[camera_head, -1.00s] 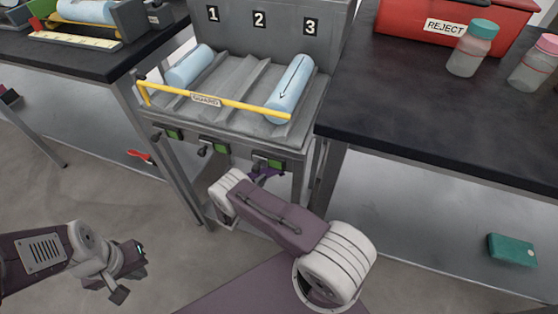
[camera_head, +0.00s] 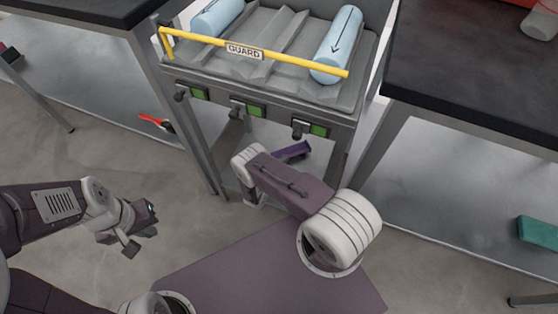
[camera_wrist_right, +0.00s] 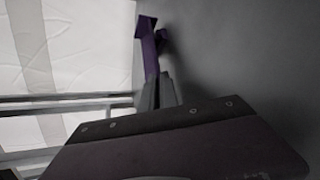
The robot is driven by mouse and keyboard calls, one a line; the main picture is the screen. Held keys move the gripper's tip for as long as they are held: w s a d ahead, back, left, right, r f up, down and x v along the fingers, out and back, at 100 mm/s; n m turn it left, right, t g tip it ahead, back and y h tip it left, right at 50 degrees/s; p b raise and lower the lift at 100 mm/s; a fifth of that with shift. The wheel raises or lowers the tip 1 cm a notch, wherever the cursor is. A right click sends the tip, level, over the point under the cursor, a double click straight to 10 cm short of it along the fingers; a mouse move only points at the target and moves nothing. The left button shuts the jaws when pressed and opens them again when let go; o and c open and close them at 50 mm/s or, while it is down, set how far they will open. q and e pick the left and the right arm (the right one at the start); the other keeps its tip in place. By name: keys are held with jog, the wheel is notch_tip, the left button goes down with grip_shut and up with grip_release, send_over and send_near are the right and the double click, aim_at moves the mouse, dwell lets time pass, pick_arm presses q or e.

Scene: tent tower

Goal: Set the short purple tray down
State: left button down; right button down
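The short purple tray (camera_head: 292,152) shows as a small purple piece under the front of the grey rack, just beyond my right arm. In the right wrist view the purple tray (camera_wrist_right: 149,50) is seen nearly edge-on. Its near end runs down between the close-set fingers of my right gripper (camera_wrist_right: 158,92), which look shut on it. In the head view my right arm hides that gripper. Whether the tray touches a surface below cannot be told. My left gripper (camera_head: 143,230) is open and empty, low over the floor at the left.
The grey rack (camera_head: 275,40) has a yellow guard bar (camera_head: 290,61) and blue cylinders (camera_head: 338,45). Dark-topped tables (camera_head: 480,70) stand on both sides. A red-handled item (camera_head: 152,120) lies under the left table, a teal box (camera_head: 538,230) under the right. Open floor lies in front.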

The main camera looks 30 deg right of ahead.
jog(key=shift+s+r, duration=0.1)
jog(key=shift+f, duration=0.2)
jog(key=c, duration=1.9)
grip_release()
jog(key=shift+r, duration=0.25)
jog(key=p+v, duration=0.5)
jog(key=v, duration=0.6)
jog(key=shift+s+a+r, duration=0.1)
jog(key=shift+s+r, duration=0.1)
jog(key=shift+r, duration=0.05)
jog(key=shift+s+a, duration=0.15)
jog(key=shift+a, duration=0.05)
